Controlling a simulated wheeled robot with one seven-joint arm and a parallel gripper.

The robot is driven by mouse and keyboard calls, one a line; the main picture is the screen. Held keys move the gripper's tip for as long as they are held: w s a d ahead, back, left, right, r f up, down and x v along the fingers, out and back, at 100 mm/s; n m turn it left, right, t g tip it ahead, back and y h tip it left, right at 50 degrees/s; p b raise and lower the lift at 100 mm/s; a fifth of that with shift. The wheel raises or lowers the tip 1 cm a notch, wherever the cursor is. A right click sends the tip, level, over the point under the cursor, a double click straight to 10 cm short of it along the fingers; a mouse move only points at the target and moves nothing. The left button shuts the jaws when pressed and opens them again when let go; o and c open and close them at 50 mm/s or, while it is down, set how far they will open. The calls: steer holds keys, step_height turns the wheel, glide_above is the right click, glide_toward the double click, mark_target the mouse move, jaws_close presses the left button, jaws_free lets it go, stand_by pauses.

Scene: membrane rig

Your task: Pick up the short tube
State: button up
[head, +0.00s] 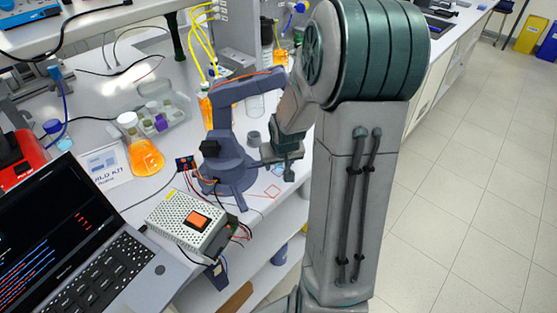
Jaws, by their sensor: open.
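A small grey cylinder (254,138), which may be the short tube, stands on the white bench just right of a small blue-grey desktop arm (228,165). A taller clear cylinder (256,106) stands behind it. I cannot tell for sure which is the short tube. My gripper (280,166) is low over the bench's right edge, to the right of and nearer than the grey cylinder. It is open, and I see nothing held in it. My own arm hides the bench behind and to the right of it.
The desktop arm stands close to the left of my gripper. A perforated power supply (190,222) with wires, a laptop (75,250) and an orange flask (142,150) are further left. A rack (160,117) and yellow tubing (203,45) are behind.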

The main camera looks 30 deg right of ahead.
steer(key=c, duration=1)
steer(key=shift+r, duration=0.2)
